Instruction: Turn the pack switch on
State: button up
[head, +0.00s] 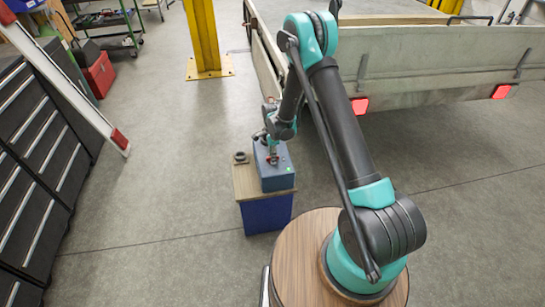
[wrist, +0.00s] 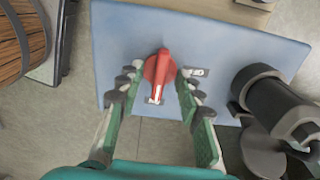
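The pack switch (wrist: 160,72) is a red rotary handle on a blue box. In the wrist view its narrow grip points down toward a small pale label (wrist: 155,100). Another small label (wrist: 199,72) is to its right. The blue box (head: 277,179) stands on a small stand in the head view. My gripper (wrist: 158,82) is open, with one finger on each side of the red handle. Narrow gaps seem to show between fingers and handle; contact cannot be told. In the head view my gripper (head: 271,150) is over the box top and partly hides the switch.
A black cylindrical part (wrist: 270,100) stands out at the panel's right in the wrist view. A dark round object (head: 240,158) sits on the wood-topped stand (head: 247,184). A trailer (head: 430,75) is behind right, drawers (head: 38,150) at left, a yellow post (head: 204,40) behind.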

jog(key=shift+r, duration=3)
jog(key=shift+d+r, duration=0.2)
jog(key=shift+r, duration=0.05)
jog(key=s+d+r+n+t, duration=0.1)
jog(key=s+d+r+n, duration=0.35)
jog(key=d+r, duration=0.4)
jog(key=s+d+r+n+t, duration=0.1)
jog(key=s+d+r+n, duration=0.2)
jog(key=s+d+r, duration=0.35)
jog(key=s+d+r+n+t, duration=0.1)
jog(key=s+d+n, duration=0.3)
jog(key=s, duration=0.4)
jog(key=s+d+r+n+t, duration=0.1)
jog(key=s+d+r+n, duration=0.2)
jog(key=s+d, duration=0.3)
jog(key=shift+s+d+r+n, duration=0.2)
jog(key=shift+s+r+n, duration=0.25)
jog(key=shift+s, duration=0.55)
